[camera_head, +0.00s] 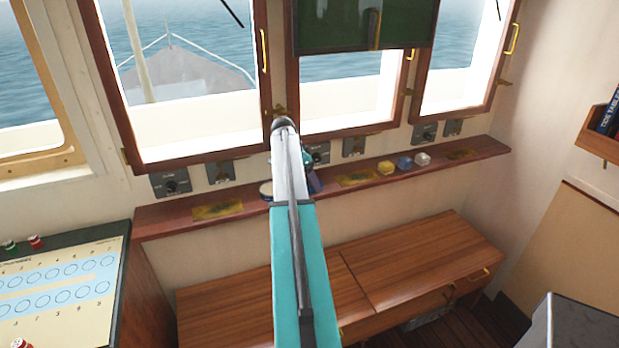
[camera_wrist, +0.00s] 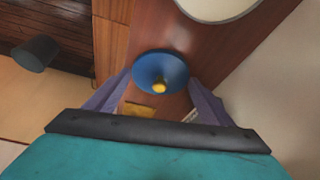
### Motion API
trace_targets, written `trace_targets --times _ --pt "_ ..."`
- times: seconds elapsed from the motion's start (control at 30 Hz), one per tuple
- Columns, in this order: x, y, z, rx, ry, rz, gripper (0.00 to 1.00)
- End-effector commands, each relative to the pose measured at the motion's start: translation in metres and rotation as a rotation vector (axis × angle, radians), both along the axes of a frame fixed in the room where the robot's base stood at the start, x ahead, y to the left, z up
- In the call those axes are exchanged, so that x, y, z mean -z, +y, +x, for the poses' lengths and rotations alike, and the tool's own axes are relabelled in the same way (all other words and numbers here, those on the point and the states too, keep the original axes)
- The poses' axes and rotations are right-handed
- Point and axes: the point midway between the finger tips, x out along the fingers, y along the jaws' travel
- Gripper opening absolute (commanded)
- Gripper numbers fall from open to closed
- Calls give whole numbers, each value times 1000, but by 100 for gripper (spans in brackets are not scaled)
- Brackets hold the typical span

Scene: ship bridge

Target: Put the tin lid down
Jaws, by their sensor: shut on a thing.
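The tin lid (camera_wrist: 158,66) is a blue disc with a yellow knob, seen between the fingers in the wrist view. My gripper (camera_wrist: 160,82) is shut on it, with a purple-grey finger on each side, above the brown window ledge. In the head view my gripper (camera_head: 313,181) is over the middle of the ledge (camera_head: 480,152), partly behind my arm, and the lid cannot be made out. A pale round thing with a blue side, perhaps the tin (camera_head: 266,190), stands on the ledge just left of my arm. A pale round top (camera_wrist: 216,6) is cut off at the wrist view's upper edge.
Yellow (camera_head: 386,168), blue (camera_head: 404,163) and white (camera_head: 423,159) small things sit on the ledge right of my gripper. Flat brass-coloured plates (camera_head: 218,211) lie along it. A wooden bench (camera_head: 420,255) stands below; windows and wall instruments rise behind.

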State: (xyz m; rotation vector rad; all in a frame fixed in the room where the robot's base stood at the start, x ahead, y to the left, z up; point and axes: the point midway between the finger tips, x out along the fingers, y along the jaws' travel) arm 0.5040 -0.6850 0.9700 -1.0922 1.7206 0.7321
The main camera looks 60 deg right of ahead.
Motion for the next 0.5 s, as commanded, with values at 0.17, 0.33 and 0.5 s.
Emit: trace_targets --times 0.17,0.33,0.5 --pt "0 0 0 0 0 0 54" --pt "2 0 0 0 0 0 54" --pt "3 0 0 1 0 0 90"
